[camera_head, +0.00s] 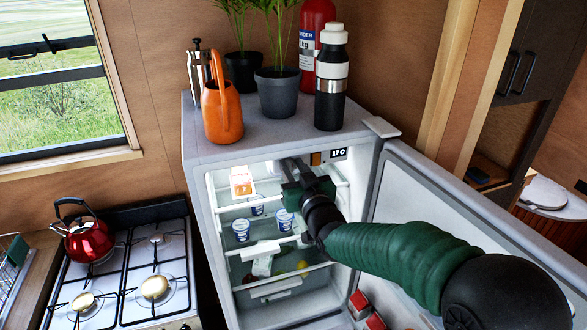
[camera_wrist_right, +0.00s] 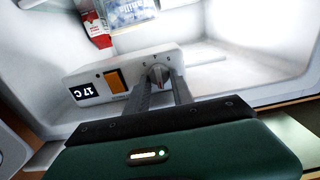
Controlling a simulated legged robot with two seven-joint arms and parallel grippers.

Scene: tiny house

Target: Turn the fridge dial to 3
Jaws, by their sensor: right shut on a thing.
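The open fridge (camera_head: 195,165) stands in the middle of the head view, its door (camera_head: 410,190) swung out to the right. A control box at the top inside carries a display reading 17 C (camera_head: 338,153); this display also shows in the right wrist view (camera_wrist_right: 84,92). The small grey dial (camera_wrist_right: 157,74) is on that box, right of an orange square (camera_wrist_right: 113,82). My right gripper (camera_wrist_right: 158,88) is inside the fridge with its two fingers closed on the dial, one on each side. My left gripper is out of view.
Yogurt cups (camera_head: 241,229) and a carton (camera_head: 241,181) stand on the fridge shelves. An orange watering can (camera_head: 221,110), potted plants (camera_head: 278,95), a bottle (camera_head: 331,80) and a fire extinguisher (camera_head: 312,35) stand on top. A stove with a red kettle (camera_head: 89,239) is at left.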

